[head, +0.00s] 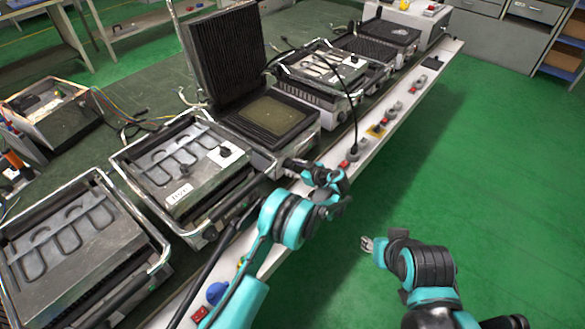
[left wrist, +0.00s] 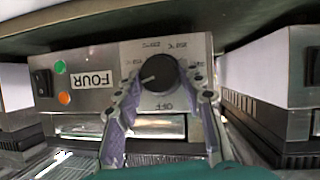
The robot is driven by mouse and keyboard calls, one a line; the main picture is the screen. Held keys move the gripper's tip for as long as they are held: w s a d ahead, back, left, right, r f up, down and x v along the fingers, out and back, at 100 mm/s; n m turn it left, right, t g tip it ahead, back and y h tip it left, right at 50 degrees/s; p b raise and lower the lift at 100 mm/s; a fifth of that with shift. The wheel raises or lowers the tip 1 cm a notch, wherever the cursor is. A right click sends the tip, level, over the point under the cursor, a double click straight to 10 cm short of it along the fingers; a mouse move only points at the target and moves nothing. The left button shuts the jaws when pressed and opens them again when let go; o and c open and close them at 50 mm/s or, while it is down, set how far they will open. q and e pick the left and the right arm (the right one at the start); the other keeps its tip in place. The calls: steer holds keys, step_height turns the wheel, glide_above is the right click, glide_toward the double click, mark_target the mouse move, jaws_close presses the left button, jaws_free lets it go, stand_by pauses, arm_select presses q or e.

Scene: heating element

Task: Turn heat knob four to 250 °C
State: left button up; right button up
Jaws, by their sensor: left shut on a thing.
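The black heat knob (left wrist: 160,73) sits on a silver panel with a FOUR label (left wrist: 91,79), all upside down in the left wrist view. Its pale pointer mark points to the left and slightly down in that picture. Temperature marks ring the knob, too small to read surely, with OFF below it. My left gripper (left wrist: 164,82) has a finger on each side of the knob and is shut on it. In the head view my left gripper (head: 328,180) is at the appliance row's front edge, hiding the knob. My right gripper (head: 368,245) is over the green floor, away from the appliances.
A black switch (left wrist: 41,83) and green and orange lights (left wrist: 62,81) are left of the knob in the wrist view. An open-lidded grill (head: 225,55) and other contact grills (head: 185,165) line the bench. A cable (head: 355,112) hangs nearby. The floor right is clear.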

arm_select(q)
steer(key=shift+m, duration=0.3)
steer(key=o, duration=1.2)
steer(key=shift+c, duration=0.2)
steer(key=shift+d, duration=0.1)
steer(key=v, duration=1.2)
